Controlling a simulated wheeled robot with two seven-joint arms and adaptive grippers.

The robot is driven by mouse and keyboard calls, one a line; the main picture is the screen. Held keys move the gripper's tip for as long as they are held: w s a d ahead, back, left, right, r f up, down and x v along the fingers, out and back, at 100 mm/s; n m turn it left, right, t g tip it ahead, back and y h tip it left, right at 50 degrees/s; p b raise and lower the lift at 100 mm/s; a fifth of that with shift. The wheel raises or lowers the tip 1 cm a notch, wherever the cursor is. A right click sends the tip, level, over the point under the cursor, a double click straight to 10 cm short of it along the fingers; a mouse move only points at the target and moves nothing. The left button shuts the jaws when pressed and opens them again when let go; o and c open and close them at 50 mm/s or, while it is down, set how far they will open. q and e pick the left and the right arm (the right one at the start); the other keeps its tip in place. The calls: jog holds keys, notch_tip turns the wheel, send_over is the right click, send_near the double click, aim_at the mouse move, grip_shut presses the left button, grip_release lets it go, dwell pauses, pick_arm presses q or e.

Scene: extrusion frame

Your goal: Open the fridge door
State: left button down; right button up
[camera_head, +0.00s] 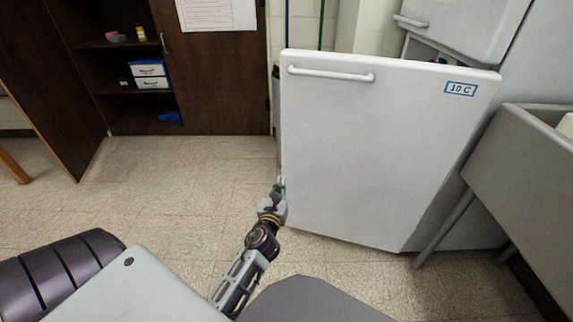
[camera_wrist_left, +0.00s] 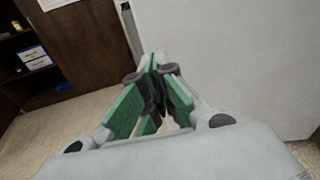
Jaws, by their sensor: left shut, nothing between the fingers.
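The white fridge door (camera_head: 375,150) stands ajar in the head view, swung out toward me, with a gap at its top right where the inside shows. A bar handle (camera_head: 330,74) runs along its upper left, and a "10 C" label is at its upper right. My left gripper (camera_head: 279,185) is shut and empty at the door's left edge, well below the handle. In the left wrist view, its green fingers (camera_wrist_left: 154,62) meet in front of the door's pale face (camera_wrist_left: 240,60). Whether they touch the door I cannot tell. My right gripper is not in view.
A grey basin or sink (camera_head: 530,165) on legs stands close on the right of the fridge. An upper door (camera_head: 455,25) with its own handle is above. A dark wooden cabinet (camera_head: 220,85) with open shelves stands at the back left. The tiled floor (camera_head: 180,190) between is clear.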

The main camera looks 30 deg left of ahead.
pick_arm(q)
jog(key=shift+s+a+r+m, duration=0.1)
jog(key=shift+a+r+m, duration=0.1)
jog(key=shift+r, duration=0.2)
jog(key=shift+s+a+r+m, duration=0.1)
jog(key=shift+r+m, duration=0.1)
jog(key=shift+r, duration=0.2)
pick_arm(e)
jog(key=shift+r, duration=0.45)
pick_arm(q)
jog(key=shift+w, duration=0.25)
jog(key=b+x, duration=0.3)
jog(key=x, duration=1)
jog(key=shift+w+a+r, duration=0.15)
jog(key=shift+w+a, duration=0.05)
jog(key=shift+w, duration=0.1)
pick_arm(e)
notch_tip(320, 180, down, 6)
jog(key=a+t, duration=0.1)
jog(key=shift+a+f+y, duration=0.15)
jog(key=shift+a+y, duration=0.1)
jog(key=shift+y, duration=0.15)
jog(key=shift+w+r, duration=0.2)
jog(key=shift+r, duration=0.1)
